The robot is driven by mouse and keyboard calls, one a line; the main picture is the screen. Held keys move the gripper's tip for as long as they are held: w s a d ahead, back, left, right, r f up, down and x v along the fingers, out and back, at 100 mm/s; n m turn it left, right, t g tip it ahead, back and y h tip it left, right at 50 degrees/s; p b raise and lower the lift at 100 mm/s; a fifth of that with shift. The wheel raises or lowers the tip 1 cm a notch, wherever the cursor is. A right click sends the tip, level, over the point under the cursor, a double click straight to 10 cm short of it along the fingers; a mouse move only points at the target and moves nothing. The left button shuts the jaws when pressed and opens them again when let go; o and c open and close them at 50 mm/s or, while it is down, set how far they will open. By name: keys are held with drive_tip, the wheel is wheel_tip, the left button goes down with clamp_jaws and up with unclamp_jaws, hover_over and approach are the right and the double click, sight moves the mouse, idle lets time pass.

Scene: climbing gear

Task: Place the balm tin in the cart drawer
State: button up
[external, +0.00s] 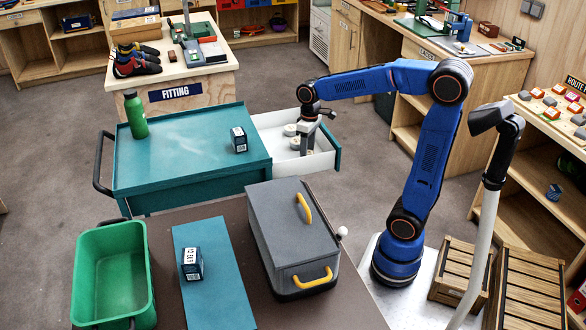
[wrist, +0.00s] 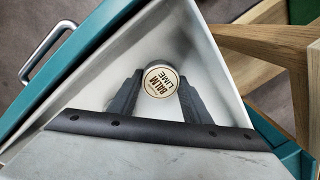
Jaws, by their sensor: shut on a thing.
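The balm tin (wrist: 161,81) is a small round tin with a pale lid reading "BALM LIME". In the wrist view it sits between the two dark fingers of my gripper (wrist: 160,90), which is shut on it. The cart drawer (external: 328,158) is pulled out, white inside with a teal front; its pale inner wall also shows in the wrist view (wrist: 222,75). In the external view my gripper (external: 303,150) points down into the drawer. Pale round shapes lie in the drawer around it. I cannot tell if the held tin touches the drawer floor.
The teal cart top (external: 180,160) holds a green bottle (external: 135,115) and a small dark box (external: 239,140). In front, a table carries a green bin (external: 82,285), a blue mat (external: 215,300) with another box (external: 191,264), and a grey case (external: 275,230) with yellow handles.

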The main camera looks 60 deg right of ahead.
drive_tip(key=shift+f, duration=0.15)
drive_tip(key=o, duration=1.1)
drive_tip(key=r, duration=0.8)
drive_tip(key=d+r, duration=0.1)
drive_tip(key=r, duration=0.3)
drive_tip(key=shift+r, duration=0.15)
drive_tip(key=s+a+f+t+h, duration=0.1)
drive_tip(key=s+f+t, duration=0.25)
drive_tip(key=s, duration=1.05)
drive_tip(key=shift+t, duration=0.65)
drive_tip(key=s+f, duration=0.2)
drive_tip(key=f, duration=0.1)
drive_tip(key=s+a+f, duration=0.1)
drive_tip(key=s+f, duration=0.1)
drive_tip(key=s, duration=0.1)
drive_tip(key=s+f, duration=0.2)
drive_tip(key=f, duration=0.1)
drive_tip(key=shift+s+a+f, duration=0.2)
drive_tip(key=shift+s+f, duration=0.05)
drive_tip(key=shift+f, duration=0.05)
